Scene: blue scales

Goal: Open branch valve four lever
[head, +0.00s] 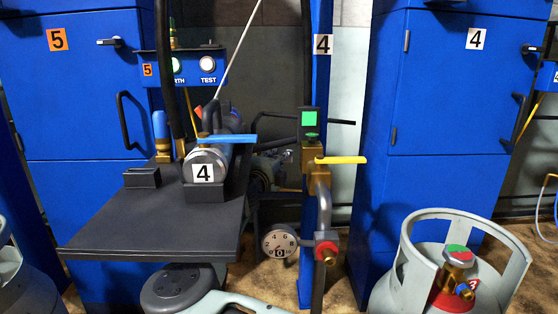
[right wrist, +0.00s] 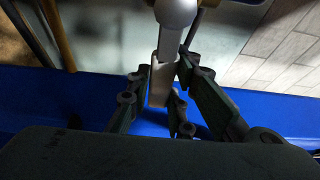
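A yellow lever (head: 340,160) lies level across a brass valve on a grey pipe (head: 323,195) at the blue post marked 4, in the head view. A blue lever (head: 228,139) lies level above a grey cylinder (head: 205,164) also marked 4. Neither of my grippers shows in the head view. In the right wrist view my right gripper (right wrist: 165,85) has its dark fingers a little apart. A pale grey part (right wrist: 160,82) shows between them. I cannot tell what it is or whether the fingers press on it.
A dark side table (head: 165,225) carries the grey cylinder. A gas cylinder (head: 408,275) stands at lower right. Blue cabinets marked 5 (head: 85,100) and 4 (head: 450,100) flank the post.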

